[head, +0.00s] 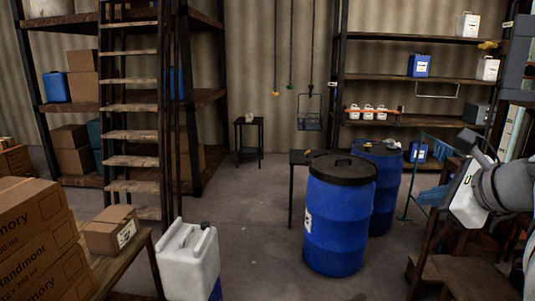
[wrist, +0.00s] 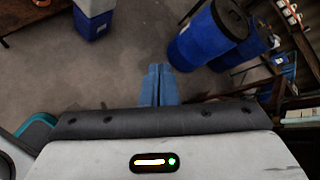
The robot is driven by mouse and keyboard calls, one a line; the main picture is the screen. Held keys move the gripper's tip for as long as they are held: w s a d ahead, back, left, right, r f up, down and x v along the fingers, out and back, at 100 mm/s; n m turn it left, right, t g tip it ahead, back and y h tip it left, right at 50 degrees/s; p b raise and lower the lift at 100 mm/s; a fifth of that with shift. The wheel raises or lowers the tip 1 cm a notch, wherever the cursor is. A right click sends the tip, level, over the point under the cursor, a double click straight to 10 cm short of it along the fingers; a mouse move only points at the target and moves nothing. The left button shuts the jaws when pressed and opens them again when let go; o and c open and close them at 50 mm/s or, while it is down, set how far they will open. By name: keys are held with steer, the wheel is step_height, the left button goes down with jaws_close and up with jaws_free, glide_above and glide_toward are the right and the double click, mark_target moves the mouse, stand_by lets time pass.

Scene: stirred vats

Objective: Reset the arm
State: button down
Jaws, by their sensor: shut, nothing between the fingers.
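My gripper (wrist: 158,85) shows in the wrist view as two blue fingers pressed together, with nothing between them. It is held above the floor, and the fingertips point toward the bare ground near the blue drums. In the head view my grey arm is at the right edge, and the fingers cannot be made out clearly there. A blue drum with a black lid (head: 338,225) stands upright in the middle of the room. A second blue drum (head: 385,190) stands just behind it.
A white jerrycan (head: 188,255) stands front left beside a wooden table with cardboard boxes (head: 35,235). A ladder (head: 132,110) leans by the left shelves. Shelves (head: 410,80) with containers line the back right. The floor (head: 240,215) between the jerrycan and drums is clear.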

steer(key=s+a+f+n+g+h, duration=0.1)
steer(key=s+a+f+n+g, duration=0.3)
steer(key=a+f+n, duration=0.4)
steer(key=s+a+f+n+g+h, duration=0.1)
steer(key=s+a+f+n+g, duration=0.2)
steer(key=a+f+n, duration=0.6)
step_height(320, 180, down, 5)
steer(key=s+n, duration=0.2)
steer(key=n, duration=0.6)
steer(key=shift+s+n+g+h, duration=0.3)
steer(key=shift+n+g+h, duration=0.1)
steer(key=shift+r, duration=0.1)
